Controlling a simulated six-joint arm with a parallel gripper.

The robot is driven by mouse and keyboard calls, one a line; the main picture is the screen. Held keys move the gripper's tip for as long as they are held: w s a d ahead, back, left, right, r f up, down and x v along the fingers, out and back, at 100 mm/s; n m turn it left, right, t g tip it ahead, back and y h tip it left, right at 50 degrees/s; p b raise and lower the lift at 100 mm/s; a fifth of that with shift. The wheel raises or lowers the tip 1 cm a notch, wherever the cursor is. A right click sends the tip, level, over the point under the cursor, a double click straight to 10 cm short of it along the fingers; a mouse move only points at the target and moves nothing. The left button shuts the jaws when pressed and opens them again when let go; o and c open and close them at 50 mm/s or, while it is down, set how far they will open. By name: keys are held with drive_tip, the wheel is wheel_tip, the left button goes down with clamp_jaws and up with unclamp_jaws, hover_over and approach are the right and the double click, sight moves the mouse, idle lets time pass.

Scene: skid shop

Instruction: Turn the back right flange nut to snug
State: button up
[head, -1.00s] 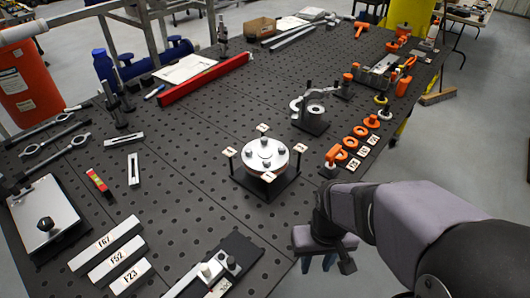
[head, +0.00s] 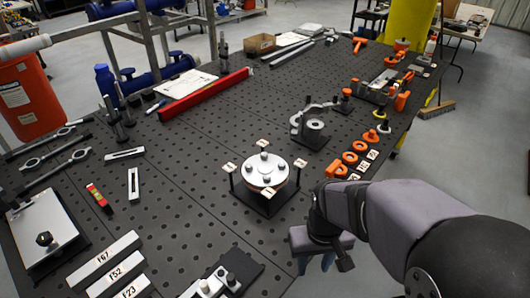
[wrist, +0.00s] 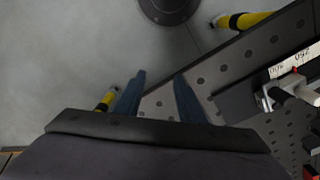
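A round silver flange (head: 263,174) with several grey nuts on top sits in a black stand (head: 264,205) near the middle of the table. Small pale tags top the stand's corner posts; their marks are too small to read. A nut (head: 264,156) stands toward the back of the flange; how far any nut is turned cannot be told. My gripper (head: 316,263) is at the table's front edge, right of and nearer than the flange, clear of it. In the wrist view its two blue fingers (wrist: 159,92) are apart with nothing between them. The flange is not in the wrist view.
A clamp-like fixture (head: 314,126) stands behind and right of the flange. Orange rings (head: 349,159) line the right edge. Labelled bars (head: 103,258) and a block with knobs (head: 216,283) lie front left. A red bar (head: 207,95) lies farther back.

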drive_tip(key=w+a+r+n+p, duration=0.1)
drive_tip(key=w+r, duration=0.2)
drive_tip(key=w, duration=0.3)
drive_tip(key=w+a+r+n+t+p, duration=0.1)
drive_tip(key=w+r, duration=0.2)
drive_tip(key=w, duration=0.4)
drive_tip(key=w+a+r+n+p, duration=0.1)
drive_tip(key=w+r, duration=0.2)
drive_tip(key=w, duration=0.3)
drive_tip(key=t+y+p, duration=0.1)
drive_tip(key=t+p, duration=0.2)
approach(264, 155)
drive_tip(key=shift+m, duration=0.3)
drive_tip(key=shift+p+x, duration=1.3)
drive_tip(key=shift+x, duration=2.65)
clamp_jaws()
